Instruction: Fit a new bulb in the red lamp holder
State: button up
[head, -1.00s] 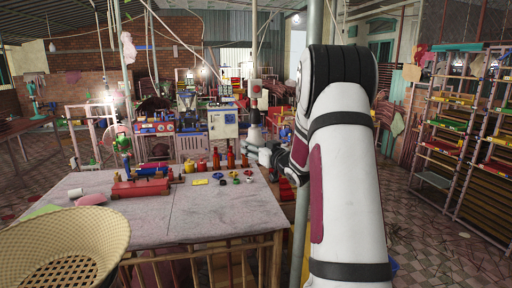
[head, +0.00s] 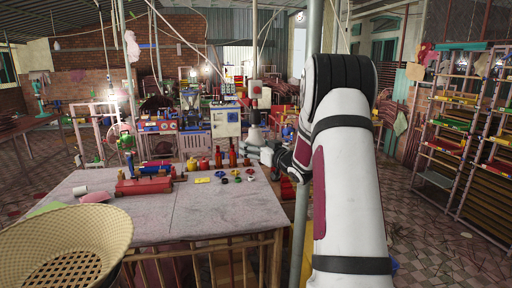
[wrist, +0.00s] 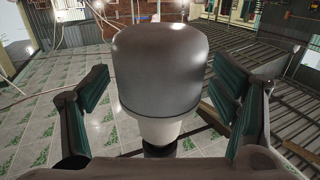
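In the wrist view a large grey domed piece with a white neck and a dark base (wrist: 160,75) stands between my fingers. It looks like a bulb or lamp body, but I cannot tell which. My gripper (wrist: 162,100) is open, one finger on each side, with narrow gaps showing. In the head view my gripper (head: 258,150) is beyond the table's far right corner, just below a pale cone-shaped piece (head: 254,135) by a thin pole. A red-and-white fixture (head: 257,88) is higher on that pole. I cannot make out a red lamp holder for certain.
The grey table (head: 215,215) bears a red tool (head: 143,185), several red bottles (head: 232,158), small coloured rings (head: 237,179) and a white cup (head: 80,191). A woven basket (head: 100,230) is at front left. Metal racks (head: 455,130) stand right. A pole (head: 300,220) is close to my arm.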

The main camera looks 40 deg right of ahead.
jog(key=s+a, duration=0.2)
jog(key=s, duration=0.9)
jog(key=shift+s, duration=0.4)
jog(key=w+a+r+g+h+b, duration=0.1)
jog(key=w+a+r+g+b, duration=0.15)
jog(key=a, duration=0.55)
jog(key=w+a+r+g+h+b, duration=0.1)
jog(key=w+a+g, duration=0.15)
jog(key=a, duration=0.55)
jog(key=s+a+f+n+g+y+b, duration=0.1)
jog(key=s+a+f+g+y+b, duration=0.1)
jog(key=s+a, duration=0.8)
jog(key=s+a+f+g+y+b, duration=0.1)
jog(key=s+a+f+g+y, duration=0.1)
jog(key=s+a+f+g, duration=0.3)
jog(key=s+a, duration=0.4)
jog(key=a, duration=0.4)
jog(key=shift+s+a+f+n+y+b, duration=0.2)
jog(key=shift+s+f+n+y+b, duration=0.15)
jog(key=shift+s+f+n+y, duration=0.05)
jog(key=shift+d, duration=0.15)
